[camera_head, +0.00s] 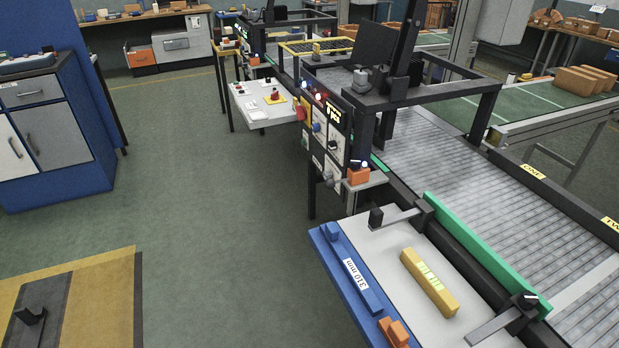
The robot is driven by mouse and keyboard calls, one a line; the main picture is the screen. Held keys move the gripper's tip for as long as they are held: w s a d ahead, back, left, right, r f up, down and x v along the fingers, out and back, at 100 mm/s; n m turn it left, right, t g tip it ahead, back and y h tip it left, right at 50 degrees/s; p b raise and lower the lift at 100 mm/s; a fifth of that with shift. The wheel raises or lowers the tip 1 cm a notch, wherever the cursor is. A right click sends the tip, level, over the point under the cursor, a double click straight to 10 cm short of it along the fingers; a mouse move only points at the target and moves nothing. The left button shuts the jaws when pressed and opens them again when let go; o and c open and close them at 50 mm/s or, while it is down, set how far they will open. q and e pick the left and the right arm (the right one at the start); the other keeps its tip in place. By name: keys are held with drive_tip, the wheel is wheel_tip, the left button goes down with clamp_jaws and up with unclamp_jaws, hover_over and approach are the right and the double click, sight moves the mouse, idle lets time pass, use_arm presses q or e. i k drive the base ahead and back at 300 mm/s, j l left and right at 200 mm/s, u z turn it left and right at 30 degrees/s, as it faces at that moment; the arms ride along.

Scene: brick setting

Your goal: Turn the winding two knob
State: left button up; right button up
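A dark upright control panel (324,143) stands at the near side of the conveyor frame, in the middle of the head view. It carries pale plates with several small knobs and buttons, among them a dark knob (334,146), a grey knob (329,181) and a blue one (316,127). The labels are too small to read, so I cannot tell which is the winding two knob or how it is set. Neither of my grippers shows in this view.
A roller conveyor (480,180) runs along the right. In front of it, a pale table holds a yellow block (429,283) beside a blue bar (357,275). A white side table (262,104) stands behind the panel. The green floor (210,210) to the left is open.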

sight(326, 175)
drive_tip(key=z, duration=0.3)
drive_tip(key=i+j+z, duration=0.15)
drive_tip(key=z, duration=0.15)
drive_tip(key=i+j+z, duration=0.15)
drive_tip(key=j+z, duration=0.45)
drive_tip(key=j, duration=0.15)
drive_tip(key=i, duration=0.05)
